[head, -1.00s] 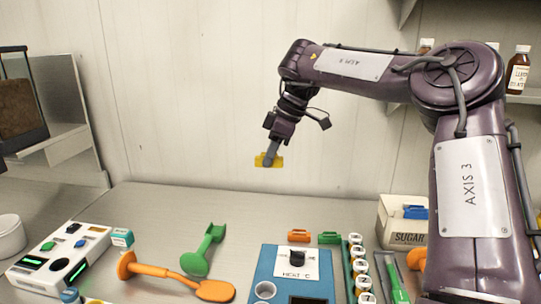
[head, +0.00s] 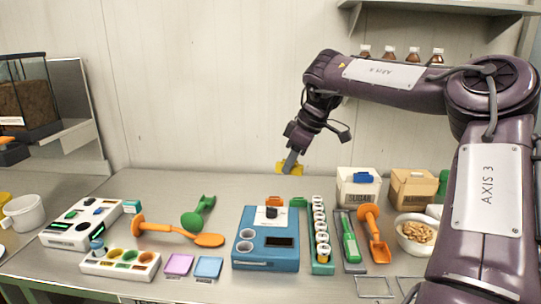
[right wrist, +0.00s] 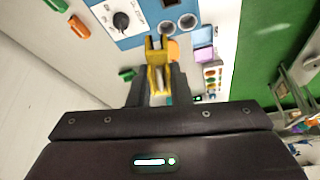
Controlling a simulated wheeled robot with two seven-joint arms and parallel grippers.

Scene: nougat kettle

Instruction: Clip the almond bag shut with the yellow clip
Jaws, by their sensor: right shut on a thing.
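My right gripper (head: 290,165) is shut on the yellow clip (head: 281,167) and holds it in the air, in front of the wall, above the back of the counter. In the right wrist view the yellow clip (right wrist: 157,62) sits between the two fingers. A tan bag or carton (head: 408,191) stands at the back right; I cannot read its label or tell whether it is the almond bag. The clip is apart from it, to its left. My left gripper is not in view.
A white sugar package (head: 358,196) with a blue clip (head: 365,178) stands beside the tan one. A bowl of nuts (head: 417,233) is near my right arm. A blue device (head: 265,240), a jar rack (head: 320,235) and spoons fill the middle. The back left counter is clear.

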